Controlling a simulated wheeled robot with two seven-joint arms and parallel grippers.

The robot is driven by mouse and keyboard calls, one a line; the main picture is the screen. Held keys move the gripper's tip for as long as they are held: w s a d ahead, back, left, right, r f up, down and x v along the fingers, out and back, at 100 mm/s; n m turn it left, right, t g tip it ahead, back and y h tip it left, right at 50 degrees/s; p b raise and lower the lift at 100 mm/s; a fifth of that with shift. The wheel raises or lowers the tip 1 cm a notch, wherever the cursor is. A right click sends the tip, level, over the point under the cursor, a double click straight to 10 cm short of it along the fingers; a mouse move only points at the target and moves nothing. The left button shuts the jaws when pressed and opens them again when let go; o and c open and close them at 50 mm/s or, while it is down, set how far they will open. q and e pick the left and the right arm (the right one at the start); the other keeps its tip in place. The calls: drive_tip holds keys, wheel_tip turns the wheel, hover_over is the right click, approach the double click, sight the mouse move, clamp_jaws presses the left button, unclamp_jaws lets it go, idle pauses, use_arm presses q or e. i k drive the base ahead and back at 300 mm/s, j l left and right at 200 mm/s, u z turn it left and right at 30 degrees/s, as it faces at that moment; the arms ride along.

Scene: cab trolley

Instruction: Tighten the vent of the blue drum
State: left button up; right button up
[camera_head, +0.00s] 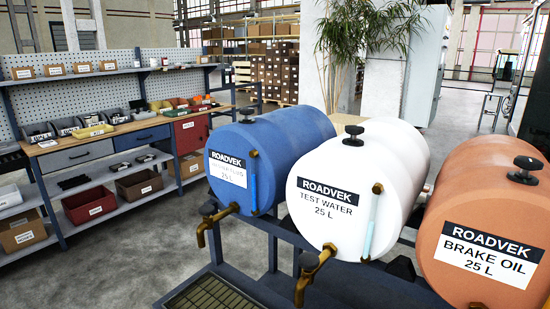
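The blue drum (290,135) lies on its side at the left end of a row of drums. Its white label reads ROADVEK and 25 L; the middle line is hard to read. Its vent, a small black knob (246,115), stands on top near the front end. I cannot tell how tight the vent is. A brass tap (215,225) with a dark handle juts from the drum's lower front. Neither of my grippers is in view.
A white drum (390,160) and an orange drum (490,205) with similar black knobs lie to the right. A dark metal stand with a grated tray (212,298) is below. A workbench (125,128) with bins stands at the left. Grey floor is clear between.

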sight(246, 111)
drive_tip(key=j+z, duration=0.15)
drive_tip(key=z, duration=0.2)
drive_tip(key=i+j+z, duration=0.1)
drive_tip(key=z, duration=0.25)
drive_tip(key=j+z, duration=0.25)
drive_tip(key=j, duration=0.8)
drive_tip(key=j+z, duration=0.25)
drive_tip(key=j, duration=0.85)
